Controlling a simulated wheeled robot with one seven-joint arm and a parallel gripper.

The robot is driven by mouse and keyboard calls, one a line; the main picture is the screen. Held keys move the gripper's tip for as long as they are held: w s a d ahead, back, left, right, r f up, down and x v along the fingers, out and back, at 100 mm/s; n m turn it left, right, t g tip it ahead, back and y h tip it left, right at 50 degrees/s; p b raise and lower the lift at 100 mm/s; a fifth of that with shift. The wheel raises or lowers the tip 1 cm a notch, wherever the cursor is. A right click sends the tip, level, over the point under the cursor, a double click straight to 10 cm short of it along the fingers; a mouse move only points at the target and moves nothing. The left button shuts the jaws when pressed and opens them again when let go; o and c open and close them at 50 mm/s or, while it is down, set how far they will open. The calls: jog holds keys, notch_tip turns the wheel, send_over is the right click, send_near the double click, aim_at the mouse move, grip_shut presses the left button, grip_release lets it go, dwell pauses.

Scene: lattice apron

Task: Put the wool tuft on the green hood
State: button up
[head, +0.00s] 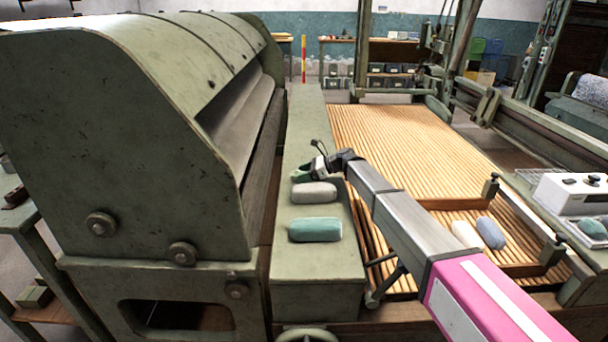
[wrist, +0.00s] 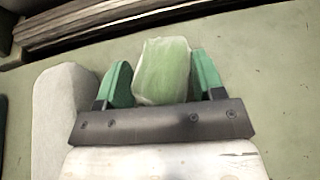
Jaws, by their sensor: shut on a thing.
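The wool tuft (wrist: 165,72), pale green with whitish edges, is between the green fingers of my gripper (wrist: 162,80) in the wrist view. My gripper is shut on it. In the head view my gripper (head: 303,174) is over the long, flat-topped green box, which seems to be the green hood (head: 305,120), behind a grey-white tuft (head: 313,192). The held tuft is low over this top; I cannot tell whether it touches. In the wrist view the grey-white tuft (wrist: 60,120) lies just left of my gripper.
A teal tuft (head: 315,229) lies nearer on the same top. A large green machine (head: 120,120) with a curved cover rises at the left. The slatted apron (head: 415,135) at the right bears a cream tuft (head: 465,234) and a blue-grey tuft (head: 490,232). The top's far part is clear.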

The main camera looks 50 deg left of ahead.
jog(key=shift+f, duration=0.1)
jog(key=o, duration=0.9)
jog(key=shift+w+d+r, duration=0.1)
jog(key=shift+r, duration=0.1)
jog(key=v, duration=1.1)
jog(key=shift+w+d+r, duration=0.15)
jog(key=shift+w+d, duration=0.05)
jog(key=shift+d, duration=0.05)
